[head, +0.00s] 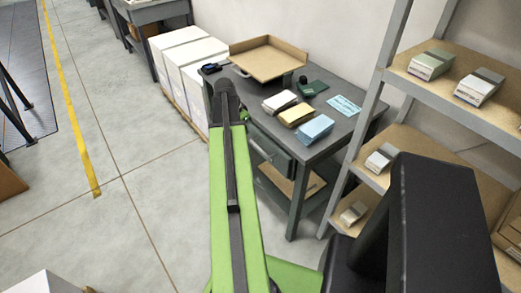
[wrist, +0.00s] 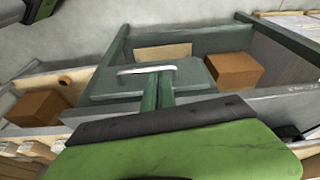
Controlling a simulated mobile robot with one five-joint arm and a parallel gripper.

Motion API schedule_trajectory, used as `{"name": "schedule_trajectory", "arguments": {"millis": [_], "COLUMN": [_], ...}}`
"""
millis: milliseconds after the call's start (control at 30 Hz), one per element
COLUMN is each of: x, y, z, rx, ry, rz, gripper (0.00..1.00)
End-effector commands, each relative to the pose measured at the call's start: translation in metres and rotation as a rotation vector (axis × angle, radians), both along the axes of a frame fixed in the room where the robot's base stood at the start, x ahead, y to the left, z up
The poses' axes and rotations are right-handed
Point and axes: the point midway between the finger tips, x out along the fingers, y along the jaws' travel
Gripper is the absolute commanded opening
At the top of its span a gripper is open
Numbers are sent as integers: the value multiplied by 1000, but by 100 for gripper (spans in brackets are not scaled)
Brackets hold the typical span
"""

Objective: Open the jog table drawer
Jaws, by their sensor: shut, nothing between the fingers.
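The jog table (head: 352,118) stands right of my green arm in the head view, with its drawer (head: 270,155) below the top. The drawer front carries a small bar handle (head: 262,149). The drawer looks closed, though my arm covers part of the table's left side. My gripper is hidden in the head view. In the wrist view my gripper (wrist: 158,82) is shut and empty, its fingers pointing at a grey-green panel, apparently the drawer front (wrist: 105,86). A pale bar, apparently the handle (wrist: 147,69), lies just beyond the fingertips. I cannot tell whether they touch it.
A tan tray (head: 268,60) and several card stacks lie on the table top. A shelf rack (head: 372,95) stands close on the right. White boxes (head: 193,60) are stacked behind on the left. Brown boxes (wrist: 232,72) show in the wrist view.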

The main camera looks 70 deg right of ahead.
Motion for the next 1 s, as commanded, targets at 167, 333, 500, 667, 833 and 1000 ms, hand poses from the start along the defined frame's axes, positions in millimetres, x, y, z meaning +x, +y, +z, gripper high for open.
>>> {"name": "schedule_trajectory", "arguments": {"millis": [167, 333, 500, 667, 833, 1000], "x": [-38, -39, -41, -45, -51, -54], "y": [-24, -25, -29, -36, -45, -49], "z": [-6, -9, -29, -59, -91, -103], "rx": [-22, -23, -22, -21, -21, -21], "ry": [-6, -6, -6, -6, -6, -6], "rz": [-112, -113, -112, -111, -111, -110], "gripper": [0, 0, 0, 0, 0, 0]}}
